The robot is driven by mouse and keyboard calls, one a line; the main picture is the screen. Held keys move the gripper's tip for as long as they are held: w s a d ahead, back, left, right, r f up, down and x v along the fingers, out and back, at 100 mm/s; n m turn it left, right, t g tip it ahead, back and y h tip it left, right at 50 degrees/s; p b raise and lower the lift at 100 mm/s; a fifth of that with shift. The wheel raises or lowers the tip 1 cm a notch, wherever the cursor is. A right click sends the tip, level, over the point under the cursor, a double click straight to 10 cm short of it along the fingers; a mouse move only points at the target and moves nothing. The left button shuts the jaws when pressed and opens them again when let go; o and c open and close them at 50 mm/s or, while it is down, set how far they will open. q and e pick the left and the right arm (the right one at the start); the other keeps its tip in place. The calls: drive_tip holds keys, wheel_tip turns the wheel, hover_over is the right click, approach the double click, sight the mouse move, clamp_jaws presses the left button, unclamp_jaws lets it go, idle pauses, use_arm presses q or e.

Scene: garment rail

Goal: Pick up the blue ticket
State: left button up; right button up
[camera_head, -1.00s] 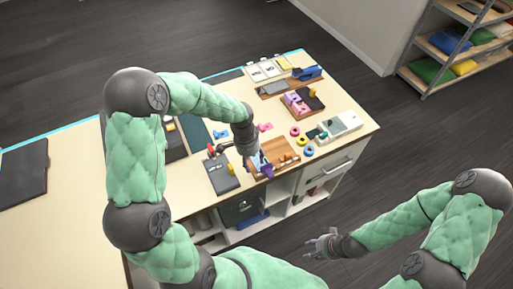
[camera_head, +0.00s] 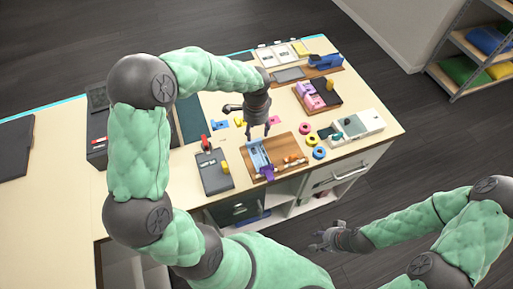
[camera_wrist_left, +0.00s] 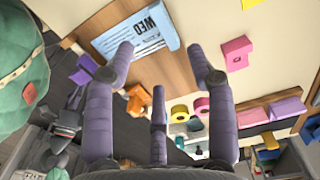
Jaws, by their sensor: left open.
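The blue ticket (camera_head: 255,152) is pale blue with dark print and lies on the left part of a wooden tray (camera_head: 287,143) near the table's front edge. In the left wrist view the ticket (camera_wrist_left: 150,42) shows the letters WED and one curled edge. My left gripper (camera_head: 258,131) hangs just behind and above the ticket, with its fingers spread and nothing between them. In the left wrist view the fingers (camera_wrist_left: 157,68) are apart, and one fingertip overlaps the ticket's lower edge in the picture. My right gripper (camera_head: 322,242) is in front of the table, away from everything; its fingers are too small to judge.
Orange pieces (camera_head: 293,159) and a purple piece (camera_head: 267,173) are on the tray's front side. Coloured tape rolls (camera_head: 319,153) and a grey-white device (camera_head: 358,125) stand to the right. A dark board (camera_head: 213,172) with a red-handled item lies to the left.

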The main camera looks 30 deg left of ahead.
sight(254, 142)
use_arm(q)
wheel_tip(254, 142, down, 2)
drive_tip(key=shift+w+f, duration=0.1)
drive_tip(key=shift+w, duration=0.05)
drive_tip(key=shift+a+f, duration=0.15)
drive_tip(key=shift+f, duration=0.45)
drive_tip(key=f, duration=0.2)
drive_tip(key=f+b, duration=0.1)
drive_tip(key=f, duration=0.1)
drive_tip(key=shift+a, duration=0.2)
drive_tip(key=shift+r, duration=0.1)
drive_tip(key=c, duration=0.9)
